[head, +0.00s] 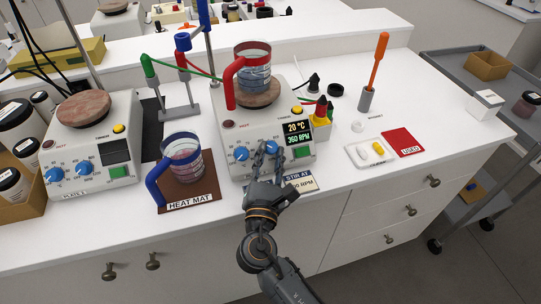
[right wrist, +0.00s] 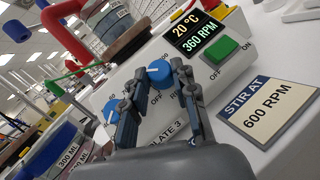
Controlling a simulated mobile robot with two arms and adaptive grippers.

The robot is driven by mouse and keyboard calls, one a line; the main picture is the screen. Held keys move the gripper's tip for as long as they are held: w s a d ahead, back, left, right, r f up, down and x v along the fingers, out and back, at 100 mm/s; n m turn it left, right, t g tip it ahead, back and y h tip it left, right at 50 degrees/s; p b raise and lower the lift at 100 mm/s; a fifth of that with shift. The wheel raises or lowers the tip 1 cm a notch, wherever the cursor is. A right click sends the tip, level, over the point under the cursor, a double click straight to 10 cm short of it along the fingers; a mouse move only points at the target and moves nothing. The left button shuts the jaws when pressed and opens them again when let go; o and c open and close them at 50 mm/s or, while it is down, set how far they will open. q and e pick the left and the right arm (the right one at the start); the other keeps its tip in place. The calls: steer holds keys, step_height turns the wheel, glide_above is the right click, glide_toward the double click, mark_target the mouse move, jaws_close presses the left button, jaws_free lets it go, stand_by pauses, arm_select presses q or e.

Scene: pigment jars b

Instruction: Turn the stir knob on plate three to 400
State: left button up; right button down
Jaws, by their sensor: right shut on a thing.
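Plate three (head: 235,171) is a white stirring hotplate at the middle of the bench. Its display (head: 298,133) reads 20 °C and 360 RPM. The blue stir knob (right wrist: 158,71) is the right one of two knobs on its front; in the head view (head: 272,146) my fingers partly cover it. My right gripper (head: 267,150) reaches up from the front edge, its two fingers on either side of this knob, shut on it. The heat knob (right wrist: 111,110) is beside the left finger. A card (right wrist: 262,105) at the plate's front reads "STIR AT 600 RPM". My left gripper is not in view.
A red-handled beaker (head: 254,72) stands on plate three's top. A blue-handled beaker (head: 183,156) stands on the heat mat (head: 190,192), close on the left. A white tray (head: 366,153) and red card (head: 403,142) lie to the right.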

steer(key=c, duration=1.1)
jaws_free()
steer(key=shift+o, duration=0.2)
steer(key=shift+s, duration=0.1)
steer(key=s+a+f, duration=0.1)
steer(key=s, duration=1)
steer(key=shift+s, duration=0.3)
steer(key=shift+a+f, duration=0.1)
